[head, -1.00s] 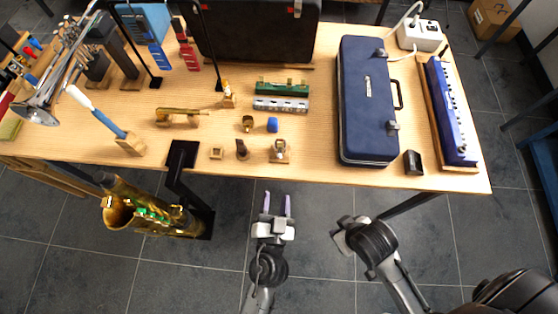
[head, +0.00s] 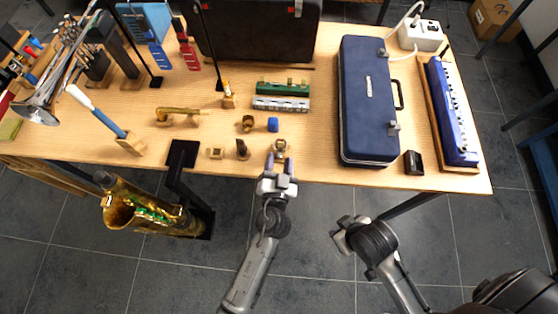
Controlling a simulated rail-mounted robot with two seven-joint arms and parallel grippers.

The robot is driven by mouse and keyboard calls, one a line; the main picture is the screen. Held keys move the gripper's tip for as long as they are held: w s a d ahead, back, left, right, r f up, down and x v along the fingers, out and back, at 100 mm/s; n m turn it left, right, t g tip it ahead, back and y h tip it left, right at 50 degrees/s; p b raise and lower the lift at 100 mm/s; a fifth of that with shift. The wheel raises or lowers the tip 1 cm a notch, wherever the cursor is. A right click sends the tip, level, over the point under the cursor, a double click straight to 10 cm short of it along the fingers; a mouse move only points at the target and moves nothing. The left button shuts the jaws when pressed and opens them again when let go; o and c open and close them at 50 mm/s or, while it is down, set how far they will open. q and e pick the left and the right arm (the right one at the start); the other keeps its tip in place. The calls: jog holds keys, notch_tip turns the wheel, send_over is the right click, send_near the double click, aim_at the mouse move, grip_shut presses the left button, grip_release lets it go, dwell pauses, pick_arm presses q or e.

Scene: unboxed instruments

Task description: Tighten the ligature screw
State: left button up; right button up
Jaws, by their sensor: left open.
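A small brass-coloured piece with a light top, which looks like the ligature with its screw (head: 280,146), stands on a small wooden block near the table's front edge. The screw itself is too small to make out. My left gripper (head: 281,161) is open, with its two purple fingertips at the left and right of this block's front. Whether they touch it I cannot tell. The block's lower part is partly hidden by the gripper. My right gripper (head: 341,236) is off the table's front edge over the floor, and its fingers are not clear.
A dark mouthpiece-like piece (head: 242,149) and a small wooden block (head: 216,153) stand just left. A brass ring (head: 248,123) and a blue piece (head: 272,124) lie behind. A blue case (head: 368,100) is to the right. A saxophone (head: 150,213) hangs below the front edge.

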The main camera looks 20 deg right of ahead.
pick_arm(q)
jog(key=shift+c, duration=0.3)
grip_shut()
